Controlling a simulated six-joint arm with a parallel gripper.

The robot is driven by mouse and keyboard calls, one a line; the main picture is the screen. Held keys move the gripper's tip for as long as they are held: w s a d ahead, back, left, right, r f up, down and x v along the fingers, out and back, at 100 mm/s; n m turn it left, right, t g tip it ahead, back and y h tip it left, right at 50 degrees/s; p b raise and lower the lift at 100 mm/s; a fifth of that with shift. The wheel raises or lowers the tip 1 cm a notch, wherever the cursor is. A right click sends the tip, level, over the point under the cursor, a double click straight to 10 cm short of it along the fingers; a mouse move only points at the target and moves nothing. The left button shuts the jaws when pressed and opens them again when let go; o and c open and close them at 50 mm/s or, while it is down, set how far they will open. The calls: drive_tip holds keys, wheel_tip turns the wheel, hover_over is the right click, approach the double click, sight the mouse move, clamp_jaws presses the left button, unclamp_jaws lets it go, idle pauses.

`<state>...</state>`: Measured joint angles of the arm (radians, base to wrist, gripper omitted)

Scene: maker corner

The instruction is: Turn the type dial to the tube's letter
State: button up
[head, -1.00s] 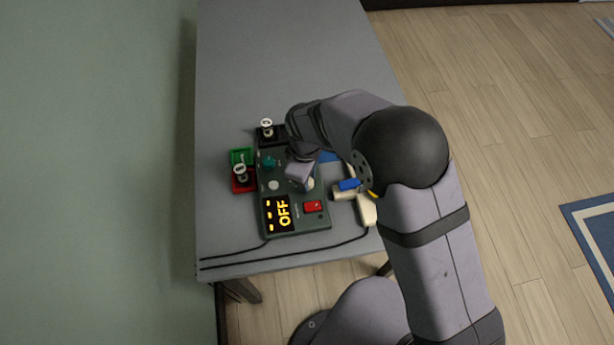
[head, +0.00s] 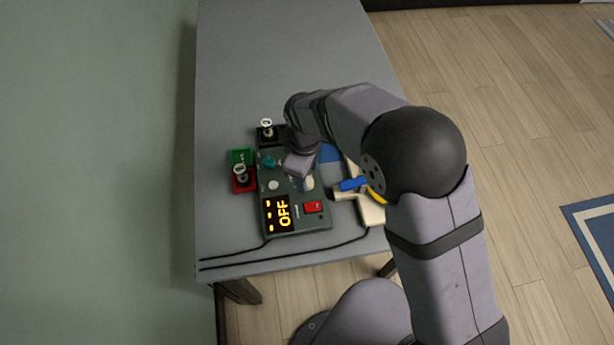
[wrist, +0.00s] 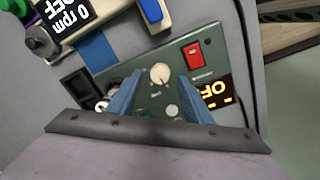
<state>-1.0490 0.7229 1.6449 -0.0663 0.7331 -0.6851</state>
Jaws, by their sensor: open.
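A dark green tester box (head: 318,222) lies on the table, with a lit display (head: 281,213) reading OFF and a red switch (head: 313,207). A cream dial (head: 309,183) on it shows beside my gripper (head: 298,166); a smaller cream knob (head: 274,185) and a teal knob (head: 269,162) sit to its left. In the wrist view, my gripper (wrist: 159,79) is open, its blue fingertips on either side of the cream dial (wrist: 159,74); I cannot tell whether they touch it. Dial lettering is too small to read. A ring-topped item (head: 267,127), possibly a tube, stands at the black tray.
A black tray (head: 279,130), a green tray (head: 242,156) and a red tray (head: 248,187) with another ring-topped item (head: 240,172) flank the box. A cream device with a blue part (head: 352,184) is at the right. Cables cross the front. The table's back is clear.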

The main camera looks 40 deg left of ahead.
drive_tip(key=shift+s+r+b, duration=0.15)
drive_tip(key=shift+r+b, duration=0.25)
drive_tip(key=shift+r, duration=2)
